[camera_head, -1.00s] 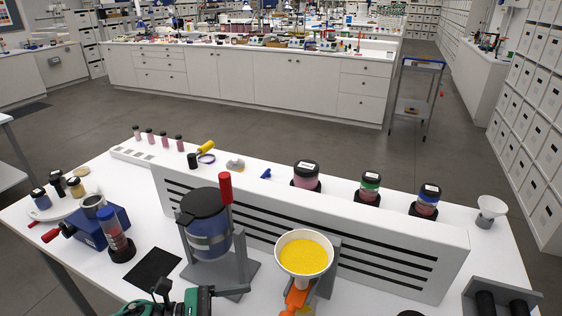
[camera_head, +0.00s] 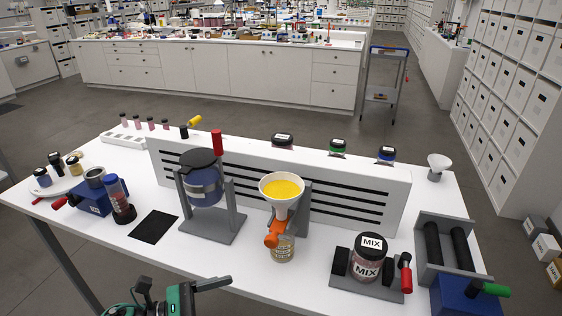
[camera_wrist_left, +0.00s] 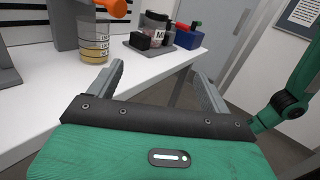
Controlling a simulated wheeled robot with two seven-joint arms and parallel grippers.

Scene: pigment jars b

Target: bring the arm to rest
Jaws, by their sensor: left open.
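My left gripper (camera_head: 212,284) is low in the head view, just off the table's front edge, with green and dark parts of my arm below it. In the left wrist view its two grey fingers (camera_wrist_left: 155,88) stand wide apart with nothing between them. The white table (camera_head: 190,262) lies beyond it. A funnel of yellow powder (camera_head: 283,188) sits in a stand above a jar (camera_head: 283,249) with yellow contents; this jar also shows in the left wrist view (camera_wrist_left: 93,47). My right gripper is not in view.
A MIX jar (camera_head: 367,258) rests on a grey base at the table's right. A rack with black rollers (camera_head: 448,247) and a blue box is beside it. A blue drum in a stand (camera_head: 205,185) and a black mat (camera_head: 154,227) are to the left. Floor in front is clear.

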